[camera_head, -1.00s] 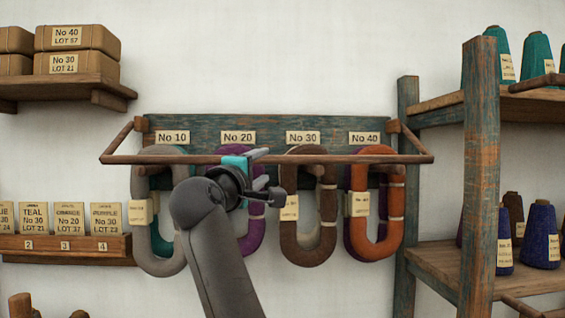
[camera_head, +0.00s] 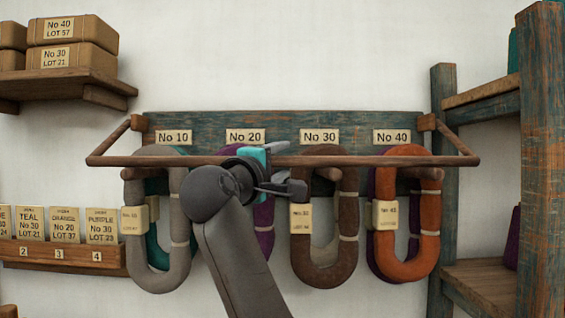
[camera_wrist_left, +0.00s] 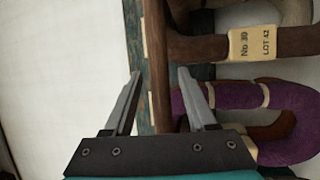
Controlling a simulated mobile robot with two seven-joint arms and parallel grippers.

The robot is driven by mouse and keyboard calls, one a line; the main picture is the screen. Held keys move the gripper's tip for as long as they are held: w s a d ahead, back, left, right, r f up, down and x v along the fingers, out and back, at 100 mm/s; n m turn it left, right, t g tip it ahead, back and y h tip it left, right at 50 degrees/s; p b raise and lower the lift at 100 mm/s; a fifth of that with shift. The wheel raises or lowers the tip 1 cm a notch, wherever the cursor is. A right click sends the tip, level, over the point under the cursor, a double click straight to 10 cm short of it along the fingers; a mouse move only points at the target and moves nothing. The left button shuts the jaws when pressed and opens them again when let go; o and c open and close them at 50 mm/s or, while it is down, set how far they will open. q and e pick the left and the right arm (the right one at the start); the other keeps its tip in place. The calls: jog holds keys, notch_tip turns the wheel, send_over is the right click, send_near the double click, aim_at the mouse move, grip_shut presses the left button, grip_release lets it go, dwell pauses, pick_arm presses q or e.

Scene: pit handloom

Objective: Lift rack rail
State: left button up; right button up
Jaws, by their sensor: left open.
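The rack rail (camera_head: 400,161) is a thin brown wooden bar. It runs level across the front of the yarn rack, joined by side arms to a worn teal board (camera_head: 290,120). My left gripper (camera_head: 281,168) is open at the rail between the No 20 and No 30 places, one finger above the bar and one below. In the left wrist view the rail (camera_wrist_left: 157,55) runs between the two open fingers (camera_wrist_left: 160,73); I cannot tell whether they touch it. The gripper and arm hide part of the purple hank (camera_head: 263,217). My right gripper is not in view.
Grey (camera_head: 165,270), brown (camera_head: 325,265) and orange (camera_head: 405,265) hanks hang behind and below the rail. A wooden shelf post (camera_head: 541,200) stands at the right. A box shelf (camera_head: 60,86) and a label ledge (camera_head: 70,255) are on the left wall.

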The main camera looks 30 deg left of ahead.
pick_arm(q)
grip_shut()
dwell(1.3)
